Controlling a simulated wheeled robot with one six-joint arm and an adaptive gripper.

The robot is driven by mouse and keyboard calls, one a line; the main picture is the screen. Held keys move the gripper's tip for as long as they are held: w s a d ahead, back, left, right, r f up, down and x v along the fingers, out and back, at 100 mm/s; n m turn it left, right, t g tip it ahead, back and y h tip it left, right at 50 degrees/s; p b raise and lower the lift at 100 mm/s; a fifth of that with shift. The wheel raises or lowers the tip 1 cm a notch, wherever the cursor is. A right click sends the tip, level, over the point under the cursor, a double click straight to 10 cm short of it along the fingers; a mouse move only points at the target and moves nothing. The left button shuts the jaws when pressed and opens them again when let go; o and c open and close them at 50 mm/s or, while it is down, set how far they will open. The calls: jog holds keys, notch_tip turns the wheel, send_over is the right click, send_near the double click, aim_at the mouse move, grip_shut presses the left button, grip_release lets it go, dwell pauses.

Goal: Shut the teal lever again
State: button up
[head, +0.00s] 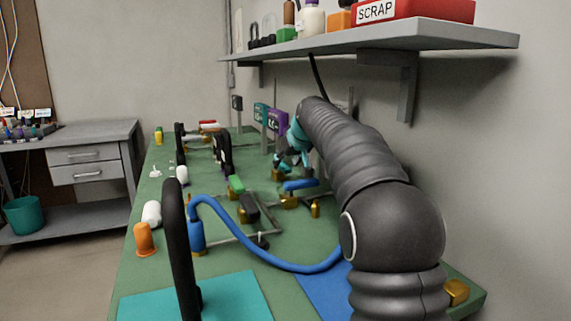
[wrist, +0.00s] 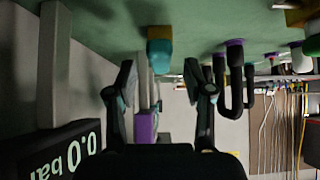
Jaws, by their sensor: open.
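The teal lever (wrist: 159,56) shows in the wrist view below a brass valve body (wrist: 159,33); the picture appears upside down. It looks short, as if seen nearly end-on, so I cannot tell how far it is turned. My gripper (wrist: 160,78) is open, with one finger on each side of the lever in the picture. I see no contact, and the depth between them is unclear. In the head view my gripper (head: 292,158) is by the pipework below the wall signs, and the arm and gripper hide much of the valve there.
A blue lever (head: 300,184), a green lever (head: 236,184) and a black lever (head: 249,208) are nearer on the bench. A blue hose (head: 285,266) curves across the front. A grey shelf (head: 390,42) overhangs the arm. A pressure display (wrist: 65,155) is close in the wrist view.

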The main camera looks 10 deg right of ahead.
jog(key=shift+x, duration=1)
grip_shut()
